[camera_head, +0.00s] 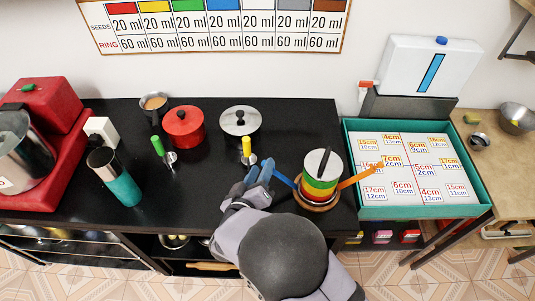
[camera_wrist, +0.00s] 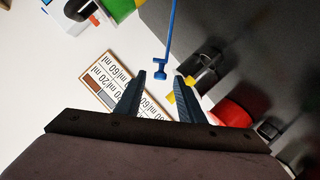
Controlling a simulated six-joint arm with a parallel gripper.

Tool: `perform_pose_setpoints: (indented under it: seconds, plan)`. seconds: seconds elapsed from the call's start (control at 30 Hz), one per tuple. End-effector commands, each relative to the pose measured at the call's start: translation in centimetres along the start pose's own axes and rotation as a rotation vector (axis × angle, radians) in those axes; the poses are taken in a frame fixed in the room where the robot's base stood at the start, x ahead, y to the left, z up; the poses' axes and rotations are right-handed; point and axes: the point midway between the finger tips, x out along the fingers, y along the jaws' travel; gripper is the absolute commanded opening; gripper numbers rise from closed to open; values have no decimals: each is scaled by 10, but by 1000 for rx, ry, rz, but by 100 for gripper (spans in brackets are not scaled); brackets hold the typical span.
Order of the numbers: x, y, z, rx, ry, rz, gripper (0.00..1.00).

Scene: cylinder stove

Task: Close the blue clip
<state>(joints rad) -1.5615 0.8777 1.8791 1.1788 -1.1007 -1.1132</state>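A round stack of coloured layers (camera_head: 321,180) with a pale lid and dark handle stands at the right of the black counter. The blue clip (camera_head: 284,180) sticks out from its left side as a thin arm. In the wrist view the blue clip (camera_wrist: 171,30) is a thin rod with a small T-shaped end. My gripper (camera_head: 261,168) is left of the stack, its blue fingers by the clip's outer end. In the wrist view my gripper (camera_wrist: 160,78) is open, the clip's end appearing between and just beyond the fingertips. Contact cannot be told.
An orange clip (camera_head: 360,176) sticks out right of the stack. A red pot (camera_head: 184,127), a steel pot (camera_head: 240,121) and a yellow-handled tool (camera_head: 247,150) stand behind my gripper. A teal-edged tray (camera_head: 421,212) lies to the right.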

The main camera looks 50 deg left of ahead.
Motion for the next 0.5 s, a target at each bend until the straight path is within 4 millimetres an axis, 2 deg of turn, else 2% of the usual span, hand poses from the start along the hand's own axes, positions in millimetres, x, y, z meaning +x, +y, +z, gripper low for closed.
perform_pose_setpoints:
  seconds: [0.23,0.5]
  plan:
    - [12,1,-1,2,-1,0,35]
    - [46,2,0,4,-2,0,35]
